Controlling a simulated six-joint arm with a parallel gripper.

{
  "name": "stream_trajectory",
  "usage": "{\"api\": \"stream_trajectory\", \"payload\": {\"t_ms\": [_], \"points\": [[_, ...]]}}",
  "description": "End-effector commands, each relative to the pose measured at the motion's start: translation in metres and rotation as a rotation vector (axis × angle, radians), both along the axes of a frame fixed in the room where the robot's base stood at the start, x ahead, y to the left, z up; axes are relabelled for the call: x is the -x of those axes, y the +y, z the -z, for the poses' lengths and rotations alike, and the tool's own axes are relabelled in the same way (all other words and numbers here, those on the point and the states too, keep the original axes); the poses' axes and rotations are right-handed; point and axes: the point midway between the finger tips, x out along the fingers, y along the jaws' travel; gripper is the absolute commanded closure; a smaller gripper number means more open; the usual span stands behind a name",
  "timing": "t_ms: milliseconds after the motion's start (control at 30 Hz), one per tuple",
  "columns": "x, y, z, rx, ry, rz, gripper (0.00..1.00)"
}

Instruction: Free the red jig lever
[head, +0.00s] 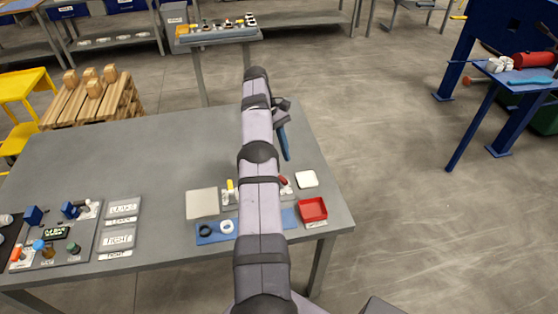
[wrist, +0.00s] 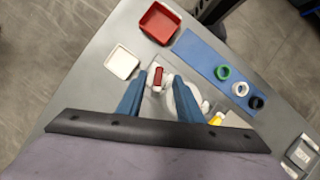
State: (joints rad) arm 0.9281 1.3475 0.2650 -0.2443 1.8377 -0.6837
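The red jig lever (wrist: 157,77) sits on a light jig in the wrist view. In the head view a small part of the red lever (head: 283,180) shows just right of my arm, which hides much of the jig. My gripper (wrist: 161,75) has its two blue fingers apart, one on each side of the lever in the picture. I cannot tell whether the tips are level with the lever or above it. No contact shows. In the head view one blue finger of my gripper (head: 286,158) points down over the table.
A red tray (wrist: 159,22) and a white square dish (wrist: 122,62) lie near the jig. A blue strip (wrist: 205,58) carries green, white and black rings. A yellow part (wrist: 216,119) stands nearby. The table (head: 90,160) is clear at its back left.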

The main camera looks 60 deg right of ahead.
Motion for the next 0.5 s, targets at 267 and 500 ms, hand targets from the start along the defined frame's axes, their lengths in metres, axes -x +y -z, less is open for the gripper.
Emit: {"api": "stream_trajectory", "payload": {"t_ms": [267,500], "points": [[0.0,0.0,-0.025,0.0,0.0,0.0,0.67],[0.0,0.0,-0.027,0.0,0.0,0.0,0.67]]}}
